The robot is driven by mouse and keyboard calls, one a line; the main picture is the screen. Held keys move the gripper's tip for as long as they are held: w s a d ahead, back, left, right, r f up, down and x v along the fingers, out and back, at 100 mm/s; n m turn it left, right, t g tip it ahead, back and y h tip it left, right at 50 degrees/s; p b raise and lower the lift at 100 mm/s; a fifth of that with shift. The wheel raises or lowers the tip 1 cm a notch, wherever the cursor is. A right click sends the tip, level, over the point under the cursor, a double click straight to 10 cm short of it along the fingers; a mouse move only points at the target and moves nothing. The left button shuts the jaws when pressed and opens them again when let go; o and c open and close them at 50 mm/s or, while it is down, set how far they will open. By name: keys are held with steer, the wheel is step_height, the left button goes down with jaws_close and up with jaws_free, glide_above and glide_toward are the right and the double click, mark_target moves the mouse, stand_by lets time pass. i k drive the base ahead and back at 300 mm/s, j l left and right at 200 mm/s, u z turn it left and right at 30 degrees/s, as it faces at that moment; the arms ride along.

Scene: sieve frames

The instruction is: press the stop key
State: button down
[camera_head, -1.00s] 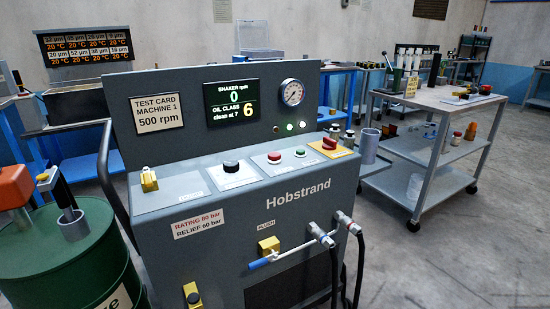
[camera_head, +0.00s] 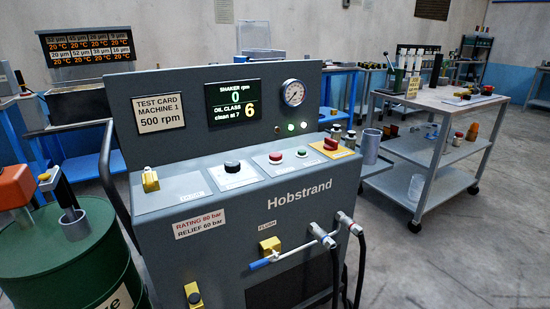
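The grey Hobstrand machine (camera_head: 330,195) stands in the middle of the head view. On its sloped panel is a red round key (camera_head: 275,157) on a white plate, with a green round key (camera_head: 302,152) to its right. I cannot read the small labels by these keys. A black knob (camera_head: 231,167) is to their left, and a red rotary handle (camera_head: 331,144) on a yellow plate is to their right. The display (camera_head: 233,104) reads shaker rpm 0 and oil class 6, clean at 7. My gripper is not in view.
A green drum (camera_head: 75,250) with an orange-topped fitting stands at the left. Hoses and a blue-handled lever (camera_head: 262,264) stick out from the machine's front. A grey trolley (camera_head: 445,110) with bottles stands at the right. Open floor (camera_head: 460,260) lies at the lower right.

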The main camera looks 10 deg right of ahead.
mark_target(274, 156)
steer(key=i+u, duration=0.35)
steer(key=i, duration=0.15)
steer(key=i+l+u, duration=0.2)
steer(key=i+u, duration=0.15)
steer(key=i, duration=0.15)
steer(key=i+l+u, duration=0.35)
steer(key=i, duration=0.15)
